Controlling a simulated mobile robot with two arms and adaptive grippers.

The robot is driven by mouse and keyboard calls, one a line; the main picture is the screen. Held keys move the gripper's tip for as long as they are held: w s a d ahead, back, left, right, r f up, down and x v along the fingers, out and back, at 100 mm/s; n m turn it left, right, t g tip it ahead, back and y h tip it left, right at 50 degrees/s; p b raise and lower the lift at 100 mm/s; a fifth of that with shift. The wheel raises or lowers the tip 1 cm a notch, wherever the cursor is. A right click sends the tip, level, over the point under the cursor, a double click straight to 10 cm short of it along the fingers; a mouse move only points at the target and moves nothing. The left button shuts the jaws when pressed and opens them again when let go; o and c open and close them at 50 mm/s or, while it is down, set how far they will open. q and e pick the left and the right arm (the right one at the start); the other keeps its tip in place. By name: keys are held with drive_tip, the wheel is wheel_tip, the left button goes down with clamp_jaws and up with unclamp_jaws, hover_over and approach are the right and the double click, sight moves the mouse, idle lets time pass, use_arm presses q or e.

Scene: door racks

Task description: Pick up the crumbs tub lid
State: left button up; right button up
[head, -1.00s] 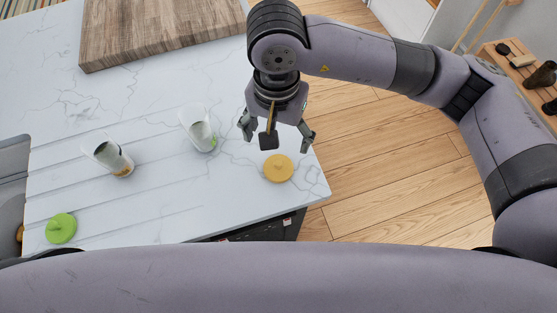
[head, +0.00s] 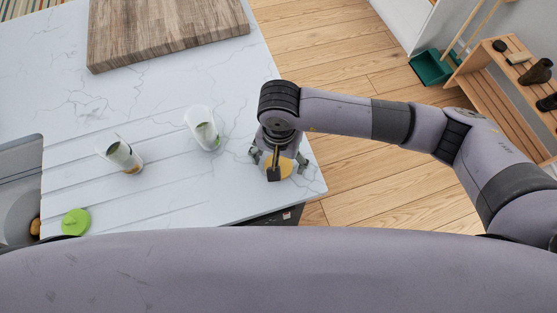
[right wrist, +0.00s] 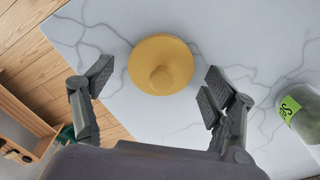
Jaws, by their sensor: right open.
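A round yellow lid (head: 286,168) with a centre knob lies flat on the white counter near its right edge. In the right wrist view the yellow lid (right wrist: 160,66) shows whole, between and beyond the two fingertips. My right gripper (head: 278,160) is open above it, one finger to each side, with no visible contact. In the head view the gripper hides part of the lid. A green lid (head: 76,222) lies at the counter's lower left. No lettering on either lid is readable. My left gripper is not in view.
Two clear tubs, one tilted-looking at left (head: 122,154) and one with a green label (head: 203,128), stand left of my right gripper. A wooden board (head: 165,32) lies at the back. A sink (head: 22,190) is at the left edge. Wooden shelving (head: 500,85) stands beyond the floor.

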drive_tip(key=shift+c, duration=0.2)
drive_tip(key=c, duration=0.9)
drive_tip(key=shift+o, duration=0.2)
drive_tip(key=shift+r, duration=0.1)
